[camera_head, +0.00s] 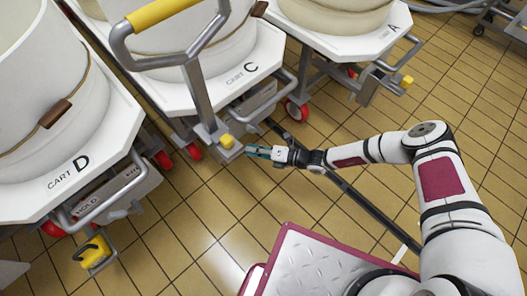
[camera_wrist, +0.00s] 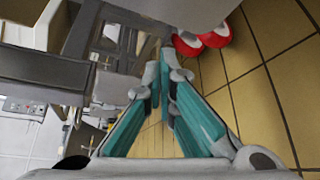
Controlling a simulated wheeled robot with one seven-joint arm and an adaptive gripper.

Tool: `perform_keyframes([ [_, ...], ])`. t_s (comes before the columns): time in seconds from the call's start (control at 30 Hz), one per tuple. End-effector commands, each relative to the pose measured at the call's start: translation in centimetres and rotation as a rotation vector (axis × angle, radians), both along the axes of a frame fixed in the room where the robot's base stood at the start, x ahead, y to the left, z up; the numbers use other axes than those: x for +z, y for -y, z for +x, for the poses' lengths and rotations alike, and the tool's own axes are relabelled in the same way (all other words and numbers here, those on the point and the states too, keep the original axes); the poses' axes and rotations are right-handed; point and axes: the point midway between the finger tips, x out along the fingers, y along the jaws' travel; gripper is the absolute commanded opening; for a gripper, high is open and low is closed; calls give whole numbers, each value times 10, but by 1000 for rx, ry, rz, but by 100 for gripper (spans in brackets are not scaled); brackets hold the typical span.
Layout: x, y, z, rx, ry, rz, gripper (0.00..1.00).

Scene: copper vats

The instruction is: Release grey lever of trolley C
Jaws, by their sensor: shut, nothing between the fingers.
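Trolley C (camera_head: 240,72) is white-topped, marked "CART C", and carries a cream vat with a yellow-gripped handle. Low on its near side, a grey bent bar (camera_head: 277,103), which looks like the grey lever, sits by a labelled plate. A yellow pedal (camera_head: 227,141) sits to its left at the foot of the handle post. My gripper (camera_head: 250,151) is low, right of the pedal and below the grey bar in the picture; contact cannot be told. In the wrist view my gripper (camera_wrist: 167,62) has its teal fingers together at the tips, holding nothing, beside grey trolley parts (camera_wrist: 105,45).
Trolley D (camera_head: 88,160) stands at the left with its own grey bar and yellow pedal (camera_head: 95,252). Trolley A (camera_head: 375,40) stands behind to the right. Red wheels (camera_wrist: 202,36) are near my fingers. Tiled floor (camera_head: 350,110) is open at the right.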

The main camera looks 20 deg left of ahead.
Motion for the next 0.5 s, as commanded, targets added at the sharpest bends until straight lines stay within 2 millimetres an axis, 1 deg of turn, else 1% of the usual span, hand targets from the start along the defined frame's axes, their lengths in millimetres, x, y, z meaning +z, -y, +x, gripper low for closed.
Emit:
perform_keyframes([
  [0.03,-4,-11,-2,2,0,0,0],
  [0.17,-9,-35,-4,1,-1,0,0],
  [0.2,-6,-31,6,-3,5,-1,0],
  [0.3,1,-28,18,-2,6,-1,0],
  [0.5,8,-26,31,-1,2,0,0],
])
